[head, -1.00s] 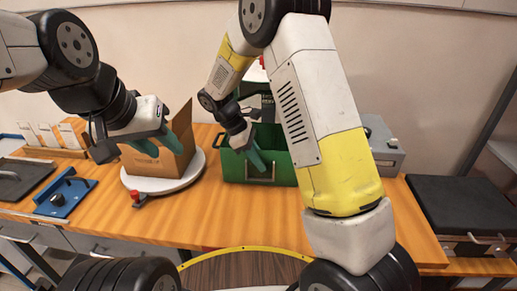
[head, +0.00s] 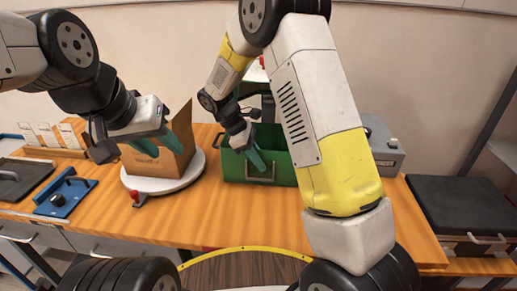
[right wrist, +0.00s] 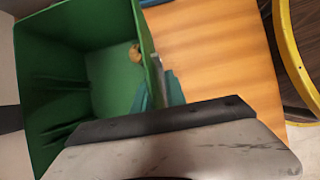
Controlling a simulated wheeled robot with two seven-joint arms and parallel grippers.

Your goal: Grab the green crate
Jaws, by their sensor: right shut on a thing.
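The green crate (head: 231,167) stands on the wooden table, its front wall and handle facing me. Its inside fills the left of the right wrist view (right wrist: 50,105). My right gripper (head: 257,160) is shut on the front wall of the crate, with teal fingers on both sides of that wall in the right wrist view (right wrist: 160,92). My right arm hides the crate's right part. My left gripper (head: 157,147) is open, its fingers apart in front of the open cardboard box (head: 150,166). I cannot tell whether they touch the box.
The cardboard box stands on a round white turntable (head: 140,183) left of the crate. A blue fixture (head: 62,195) lies further left. A grey device (head: 384,150) stands right of the crate. The table (head: 215,215) in front of the crate is clear. A small yellowish thing (right wrist: 135,53) lies inside the crate.

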